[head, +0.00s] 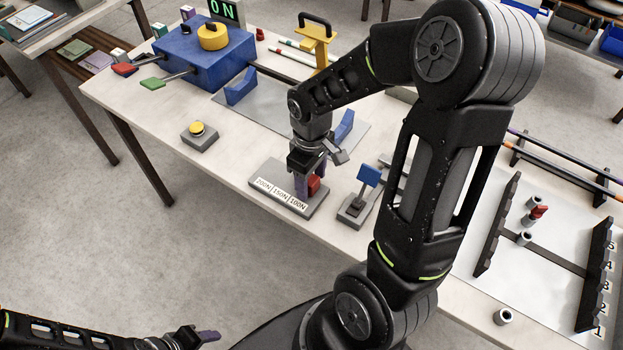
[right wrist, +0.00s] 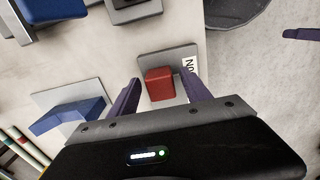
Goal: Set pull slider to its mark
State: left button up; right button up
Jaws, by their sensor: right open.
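The pull slider is a red block (head: 314,185) on a grey base (head: 262,168) with a white label strip (head: 282,194) printed with several upside-down markings. The block is near the right end of the base in the head view. My right gripper (head: 307,182) points down over it, with purple fingers. In the right wrist view, the red block (right wrist: 160,84) shows between the spread fingers (right wrist: 162,80); I cannot tell how deep they reach around it. My left gripper (head: 203,337) is low at the bottom left, away from the table, and its opening is unclear.
A blue paddle lever (head: 368,175) stands just right of the slider base. A yellow button box (head: 199,136) is to the left. Behind are a grey plate with blue wedges (head: 241,86), a blue machine (head: 205,58) and a yellow-handled tool (head: 316,42). A rod rack (head: 496,225) stands right.

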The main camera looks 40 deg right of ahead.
aim_at(311, 180)
notch_tip(311, 180, up, 8)
jog(key=shift+f, duration=0.25)
dwell(0.5)
